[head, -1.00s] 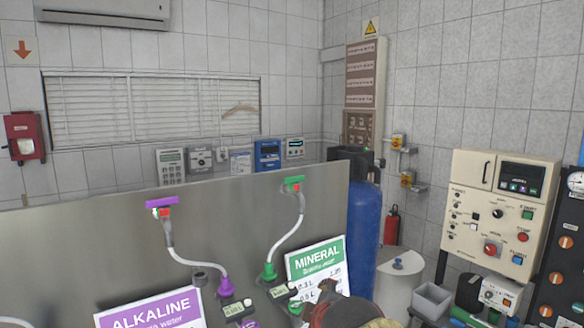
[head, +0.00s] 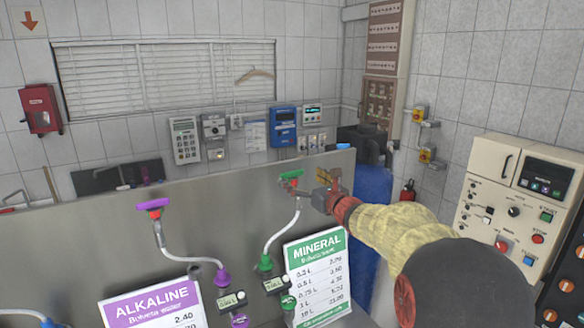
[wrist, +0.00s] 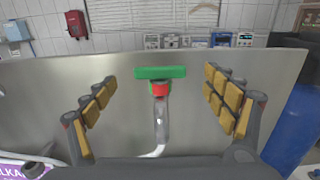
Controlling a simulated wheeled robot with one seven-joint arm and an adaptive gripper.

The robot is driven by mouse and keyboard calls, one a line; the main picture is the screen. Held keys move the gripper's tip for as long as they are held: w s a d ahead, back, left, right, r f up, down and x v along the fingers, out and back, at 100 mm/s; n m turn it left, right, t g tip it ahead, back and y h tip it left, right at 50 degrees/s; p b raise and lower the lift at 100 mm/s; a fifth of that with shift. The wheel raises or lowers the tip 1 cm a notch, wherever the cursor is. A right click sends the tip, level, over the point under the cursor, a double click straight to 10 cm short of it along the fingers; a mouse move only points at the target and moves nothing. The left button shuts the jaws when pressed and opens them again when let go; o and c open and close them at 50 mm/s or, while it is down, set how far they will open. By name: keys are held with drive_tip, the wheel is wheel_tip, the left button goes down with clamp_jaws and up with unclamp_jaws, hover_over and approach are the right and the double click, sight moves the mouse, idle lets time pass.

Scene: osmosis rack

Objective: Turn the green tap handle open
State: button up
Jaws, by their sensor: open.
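The green tap handle (head: 291,174) is a flat bar at the top of the tap on the steel panel, above a white hose. In the wrist view the green handle (wrist: 161,72) lies level, with a red part under it and a grey spout below. My gripper (head: 322,193) is just right of the handle in the head view. In the wrist view my gripper (wrist: 158,98) is open and empty, with yellow-padded fingers to the left and right of the handle, apart from it. The gap between the fingers and the handle's depth are hard to judge.
A purple tap handle (head: 152,204) stands to the left on the same panel (head: 225,205). A MINERAL sign (head: 318,282) and an ALKALINE sign (head: 155,306) are below. A blue tank (head: 372,190) stands behind at the right.

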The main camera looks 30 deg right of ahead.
sight(293, 172)
drive_tip(key=shift+w+a+p, duration=0.15)
drive_tip(key=shift+w+p, duration=0.75)
drive_tip(key=shift+w, duration=2.65)
drive_tip(key=c, duration=1.2)
